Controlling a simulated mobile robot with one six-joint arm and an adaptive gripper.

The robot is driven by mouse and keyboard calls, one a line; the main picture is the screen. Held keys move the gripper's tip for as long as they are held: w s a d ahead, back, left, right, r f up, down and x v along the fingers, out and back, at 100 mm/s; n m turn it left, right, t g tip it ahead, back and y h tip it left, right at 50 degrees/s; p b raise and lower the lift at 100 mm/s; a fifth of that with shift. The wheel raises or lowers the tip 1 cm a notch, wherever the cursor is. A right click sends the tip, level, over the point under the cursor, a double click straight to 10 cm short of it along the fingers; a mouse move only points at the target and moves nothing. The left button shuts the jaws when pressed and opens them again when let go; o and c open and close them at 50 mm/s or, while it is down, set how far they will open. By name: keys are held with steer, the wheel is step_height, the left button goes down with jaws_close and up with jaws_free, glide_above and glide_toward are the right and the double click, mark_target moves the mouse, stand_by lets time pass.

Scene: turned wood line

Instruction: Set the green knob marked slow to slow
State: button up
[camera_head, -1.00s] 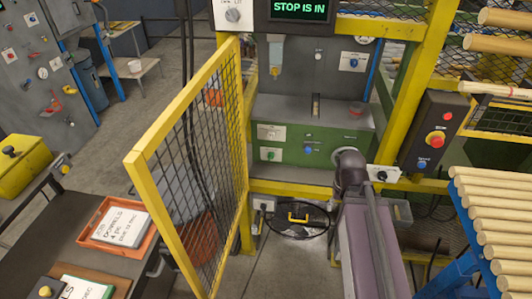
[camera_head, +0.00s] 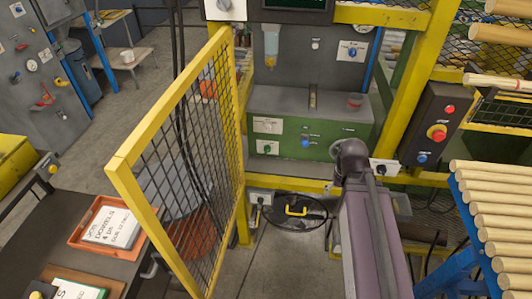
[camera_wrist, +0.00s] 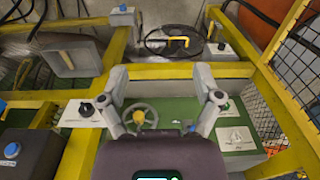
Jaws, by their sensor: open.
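The green knob (camera_head: 267,149) sits on a white plate low on the left of the green machine front, in the head view. In the wrist view it shows small (camera_wrist: 222,106), close beside my right-hand finger and partly hidden. Its marking and pointer direction are too small to read. My gripper (camera_wrist: 160,74) is open and empty in the wrist view, its fingers spread above the machine front. In the head view my arm hides the gripper.
A handwheel (camera_wrist: 139,117) lies near the left-hand finger. A blue knob (camera_head: 305,143) and a warning plate (camera_head: 267,125) are close to the green knob. A yellow mesh gate (camera_head: 180,150) stands open at left. Dowels (camera_head: 495,210) lie on a rack at right.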

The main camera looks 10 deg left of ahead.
steer(key=w+a+f+m+t+y+b, duration=0.4)
steer(key=w+a+f+m+t+b, duration=0.25)
steer(key=w+a+b, duration=0.55)
steer(key=w+a+f+m+t+y+b, duration=0.45)
steer(key=w+a+t+b, duration=0.25)
steer(key=w+a+b, duration=0.5)
steer(key=m+t+h+b, duration=0.4)
steer(key=m+h+b, duration=0.5)
steer(key=m+b, duration=1)
glide_toward(267, 152)
steer(key=s, duration=0.3)
steer(key=shift+s+a+f, duration=0.1)
steer(key=shift+a+f, duration=0.05)
steer(key=shift+f, duration=0.1)
steer(key=w, duration=1.3)
steer(key=shift+w+d, duration=0.25)
steer(key=shift+w, duration=0.15)
